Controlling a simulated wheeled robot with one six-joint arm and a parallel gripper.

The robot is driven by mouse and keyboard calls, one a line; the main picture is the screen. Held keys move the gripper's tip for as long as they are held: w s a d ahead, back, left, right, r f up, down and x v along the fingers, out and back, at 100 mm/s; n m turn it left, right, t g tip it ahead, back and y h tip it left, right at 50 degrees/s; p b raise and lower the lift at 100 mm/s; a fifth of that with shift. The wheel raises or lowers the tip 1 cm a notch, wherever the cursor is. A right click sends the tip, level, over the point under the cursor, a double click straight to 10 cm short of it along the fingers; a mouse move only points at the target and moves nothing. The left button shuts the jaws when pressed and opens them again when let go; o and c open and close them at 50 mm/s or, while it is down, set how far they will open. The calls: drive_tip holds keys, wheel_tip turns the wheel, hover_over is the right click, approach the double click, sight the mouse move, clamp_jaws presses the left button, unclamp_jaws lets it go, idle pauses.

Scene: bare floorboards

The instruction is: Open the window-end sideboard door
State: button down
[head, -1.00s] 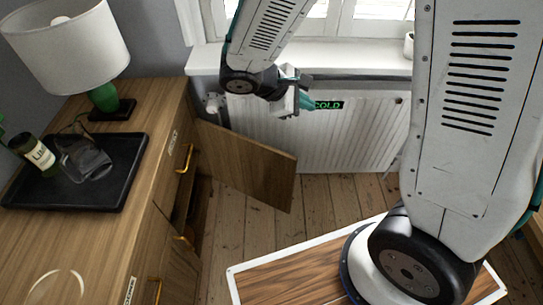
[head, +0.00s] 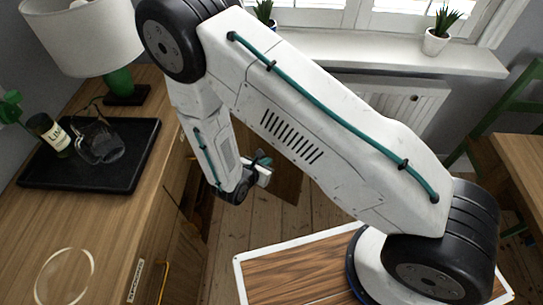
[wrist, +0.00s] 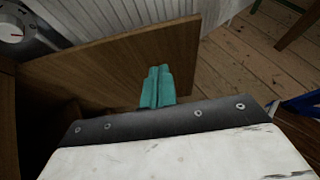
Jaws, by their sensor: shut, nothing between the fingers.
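The window-end door (head: 288,184) of the wooden sideboard (head: 95,225) stands swung out into the room, partly hidden behind my arm in the head view. In the wrist view the door (wrist: 120,62) spans the upper left as a brown panel, with a dark opening below it at left. My gripper (head: 263,165) is in front of the door in the head view. In the wrist view its teal fingers (wrist: 158,75) are together and empty, overlapping the door's lower edge. I cannot tell whether they touch it.
A black tray (head: 90,180) with a bottle and glass jug, and a lamp (head: 85,35), stand on the sideboard. A white radiator (head: 390,100) is under the window sill. A table (head: 520,160) and green chair are at right.

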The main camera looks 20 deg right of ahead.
drive_tip(key=r+x, duration=0.1)
drive_tip(key=x, duration=1.1)
drive_tip(key=shift+w+d+r, duration=0.25)
drive_tip(key=shift+d+r, duration=0.15)
drive_tip(key=shift+r, duration=0.05)
